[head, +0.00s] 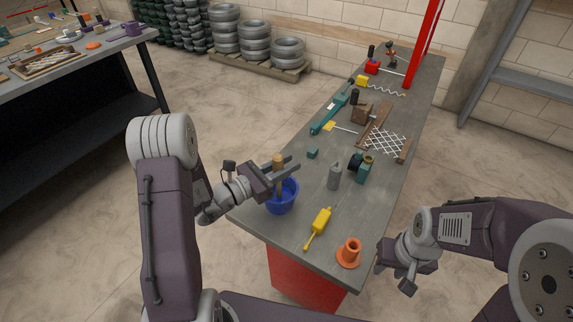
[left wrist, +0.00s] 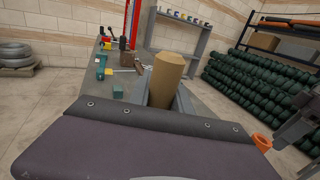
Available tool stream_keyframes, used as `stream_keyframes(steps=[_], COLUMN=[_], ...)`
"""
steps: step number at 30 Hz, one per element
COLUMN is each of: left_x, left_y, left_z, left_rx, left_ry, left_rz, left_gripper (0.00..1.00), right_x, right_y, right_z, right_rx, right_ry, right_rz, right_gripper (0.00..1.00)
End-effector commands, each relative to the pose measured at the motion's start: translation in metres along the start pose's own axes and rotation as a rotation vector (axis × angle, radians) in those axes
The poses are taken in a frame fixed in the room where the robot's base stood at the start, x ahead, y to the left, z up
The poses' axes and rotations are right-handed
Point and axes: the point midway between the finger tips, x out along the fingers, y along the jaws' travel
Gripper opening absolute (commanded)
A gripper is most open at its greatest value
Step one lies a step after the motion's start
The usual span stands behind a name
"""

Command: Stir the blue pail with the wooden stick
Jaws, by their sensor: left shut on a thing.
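The blue pail (head: 284,204) stands near the left edge of the bench. The wooden stick (head: 278,161) is roughly upright in my left gripper (head: 284,174), with its top above the fingers. Its lower part reaches down to the pail's mouth; its lower end is hidden. In the left wrist view the stick (left wrist: 167,72) rises behind my gripper's body, and the pail is hidden. My right gripper (head: 404,283) is off the bench's right side, away from the pail; its fingers do not show clearly.
Chainlink mesh (head: 385,143) and wooden bars lie farther back. A red post (head: 424,45) rises at the back right.

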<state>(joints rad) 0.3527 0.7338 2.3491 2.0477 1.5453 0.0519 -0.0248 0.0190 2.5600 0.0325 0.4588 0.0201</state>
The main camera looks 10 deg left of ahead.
Motion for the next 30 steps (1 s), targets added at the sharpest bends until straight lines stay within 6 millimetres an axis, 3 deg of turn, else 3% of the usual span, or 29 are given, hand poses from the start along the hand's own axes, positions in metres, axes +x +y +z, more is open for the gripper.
stream_keyframes(steps=[25,30], left_x=[0.0,0.0], left_y=[0.0,0.0], left_z=[0.082,0.087], left_rx=[0.001,0.001], left_ry=[-0.001,-0.001], left_rz=[0.0,0.0], left_gripper=[0.0,0.0], right_x=[-0.069,-0.073], right_y=[-0.001,-0.001], right_z=[-0.007,-0.008], right_rx=[0.0,0.0], right_ry=[0.0,0.0], right_rz=[0.0,0.0], right_gripper=[0.36,0.36])
